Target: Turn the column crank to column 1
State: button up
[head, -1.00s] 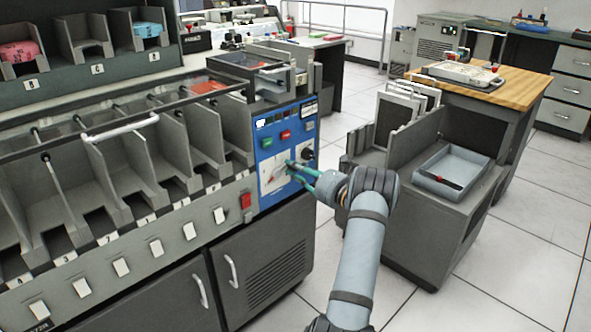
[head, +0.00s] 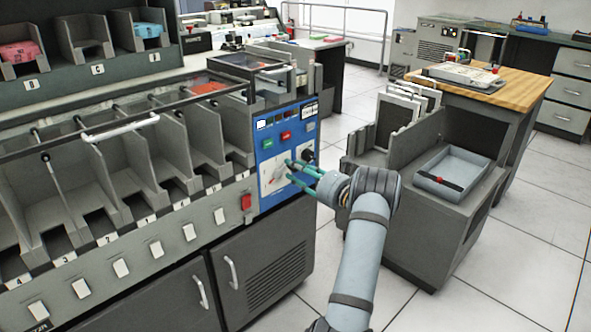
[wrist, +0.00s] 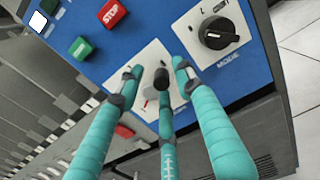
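The column crank (wrist: 161,77) shows in the wrist view as a dark knob over a white square dial plate (wrist: 152,52) on a blue panel. The plate also shows in the head view (head: 268,183). A small red mark sits on the plate beside the crank. My gripper (head: 290,171) is at the plate with its teal fingers apart. In the wrist view my gripper (wrist: 158,82) has fingertips on the left, right and near sides of the knob, with gaps visible at the sides. The dial's numbers are too small to read, and the fingers hide part of the plate.
A black MODE knob (wrist: 219,33) sits right of the dial, close to a finger. A red STOP button (wrist: 111,14) and a green button (wrist: 81,48) sit nearby. A red switch (head: 246,202) is left of the panel. A grey cart (head: 410,225) stands right of my arm.

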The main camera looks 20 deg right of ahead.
jog(key=v, duration=1.1)
jog(key=shift+s, duration=0.25)
jog(key=shift+r, duration=0.1)
jog(key=shift+m, duration=0.3)
jog(key=x, duration=1.2)
jog(key=shift+w+d+p, duration=0.15)
jog(key=shift+p, duration=0.25)
jog(key=shift+f+v, duration=0.1)
jog(key=shift+v, duration=0.6)
jog(key=shift+f+v, duration=0.15)
jog(key=shift+v, duration=0.55)
jog(key=shift+w, duration=0.1)
